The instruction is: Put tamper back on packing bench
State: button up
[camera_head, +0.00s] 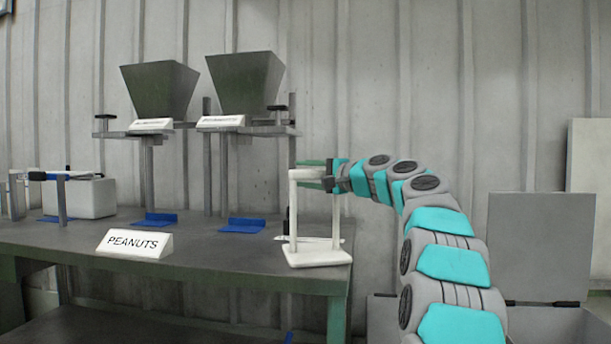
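The packing bench (205,250) is a dark-topped table with green edges across the left and middle of the view. A white frame stand (318,255) is on its right end. My gripper (322,176) is at the upper part of this stand, above the bench top, with my arm coming from the right. The stand's posts and top bar partly hide the fingers, so I cannot tell whether they are open or shut or hold anything. A small dark upright thing (287,222) shows beside the stand's left post. I cannot clearly identify the tamper.
A PEANUTS sign (135,243) is at the front edge. A white box (92,197) is at left. An open grey bin (541,247) is at right.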

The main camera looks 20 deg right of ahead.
jog(key=shift+o, duration=0.5)
jog(key=shift+r, duration=0.1)
jog(key=v, duration=1.2)
jog(key=shift+b, duration=0.35)
jog(key=shift+r, duration=0.1)
